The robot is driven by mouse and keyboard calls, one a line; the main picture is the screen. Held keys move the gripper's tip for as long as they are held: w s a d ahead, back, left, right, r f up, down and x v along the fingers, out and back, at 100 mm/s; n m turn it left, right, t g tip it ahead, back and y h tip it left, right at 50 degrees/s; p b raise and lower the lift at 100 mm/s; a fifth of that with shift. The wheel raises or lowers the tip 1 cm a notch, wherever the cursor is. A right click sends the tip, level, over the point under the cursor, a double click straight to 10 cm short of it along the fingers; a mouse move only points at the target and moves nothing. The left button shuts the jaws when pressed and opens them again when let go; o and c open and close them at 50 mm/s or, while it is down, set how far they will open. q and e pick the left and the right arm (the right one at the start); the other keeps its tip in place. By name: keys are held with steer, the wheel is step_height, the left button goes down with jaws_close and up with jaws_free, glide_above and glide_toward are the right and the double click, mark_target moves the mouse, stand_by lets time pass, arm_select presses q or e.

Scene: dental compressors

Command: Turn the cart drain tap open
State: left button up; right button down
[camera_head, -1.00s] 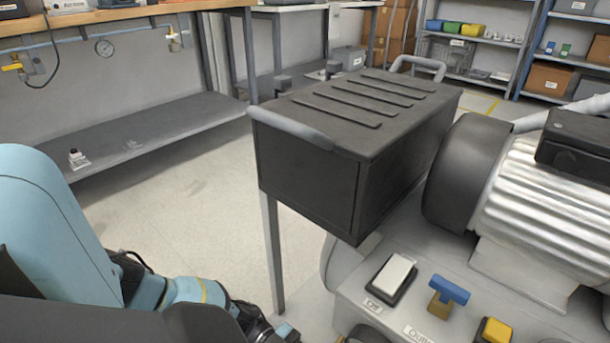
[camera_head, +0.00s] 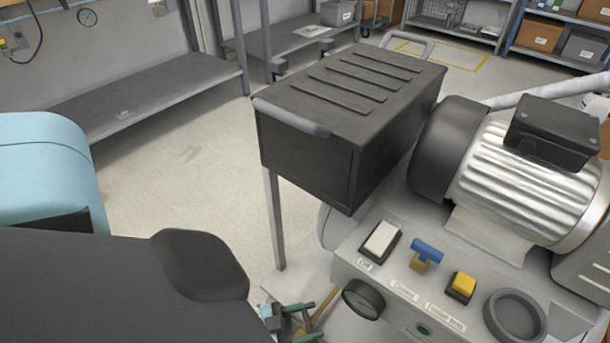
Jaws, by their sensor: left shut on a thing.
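My left gripper (camera_head: 297,321) is at the bottom edge of the head view, low beside the front left corner of the compressor cart (camera_head: 345,262). Dark, light blue and green parts show there, small and partly cut off. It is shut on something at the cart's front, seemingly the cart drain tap. A thin yellow-brown bar (camera_head: 322,305) slants up beside the fingers. The tap's body is hidden, so how far it is turned cannot be told. A separate blue T-handle tap (camera_head: 427,251) on a brass stem stands on the cart's top panel. My right gripper is not in view.
A black ribbed box (camera_head: 340,110) and a silver motor (camera_head: 510,175) stand behind. The floor (camera_head: 180,190) at left is clear.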

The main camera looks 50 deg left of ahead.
arm_select(q)
steer(key=n+t+y, duration=0.1)
steer(key=n+y, duration=0.2)
steer(key=y, duration=0.2)
steer(key=shift+n+p, duration=0.3)
steer(key=shift+p, duration=0.05)
steer(key=shift+n+y, duration=1)
steer(key=shift+y, duration=1.1)
steer(key=o, duration=1)
